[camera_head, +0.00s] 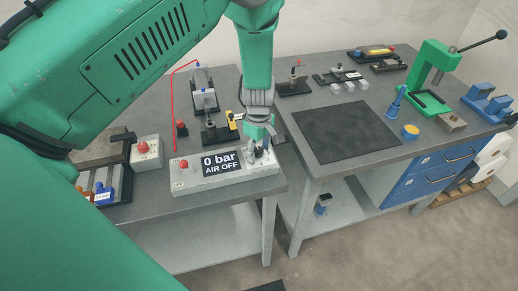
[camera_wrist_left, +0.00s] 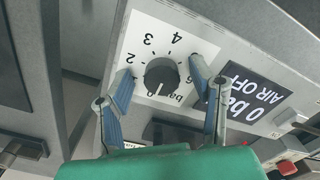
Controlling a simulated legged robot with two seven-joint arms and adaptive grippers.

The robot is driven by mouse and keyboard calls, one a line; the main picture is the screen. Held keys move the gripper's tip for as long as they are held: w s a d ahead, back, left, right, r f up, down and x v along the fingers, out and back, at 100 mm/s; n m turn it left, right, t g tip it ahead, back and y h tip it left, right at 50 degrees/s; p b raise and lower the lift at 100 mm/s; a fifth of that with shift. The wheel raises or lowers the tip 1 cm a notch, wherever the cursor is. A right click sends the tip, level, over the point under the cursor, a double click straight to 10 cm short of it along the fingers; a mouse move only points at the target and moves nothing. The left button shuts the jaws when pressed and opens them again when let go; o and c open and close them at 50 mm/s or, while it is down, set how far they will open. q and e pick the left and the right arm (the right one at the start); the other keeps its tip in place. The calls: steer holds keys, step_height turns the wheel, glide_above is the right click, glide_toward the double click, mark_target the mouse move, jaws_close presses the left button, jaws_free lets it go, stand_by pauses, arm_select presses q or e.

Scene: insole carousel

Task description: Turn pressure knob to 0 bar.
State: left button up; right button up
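The pressure knob (camera_wrist_left: 161,76) is a round dark knob on a white dial plate with printed numbers, seen in the left wrist view. A small white mark on it points toward the lower edge of the dial, near the "bar" print. The control box (camera_head: 233,184) shows a display (camera_head: 222,163) reading "0 bar AIR OFF". My left gripper (camera_head: 263,150) is above the box's right end. In the left wrist view its fingers (camera_wrist_left: 162,66) stand open on either side of the knob, with visible gaps. The right gripper is not in view.
A red button (camera_head: 184,163) sits on the box's left end. Another grey button box (camera_head: 146,152) and small fixtures stand left and behind. A dark mat (camera_head: 345,130) lies on the table to the right, with a green press (camera_head: 433,75) beyond.

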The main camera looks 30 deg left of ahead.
mark_target(259, 150)
arm_select(q)
steer(key=shift+r, duration=0.1)
step_height(259, 150, up, 12)
stand_by(0.5)
stand_by(0.4)
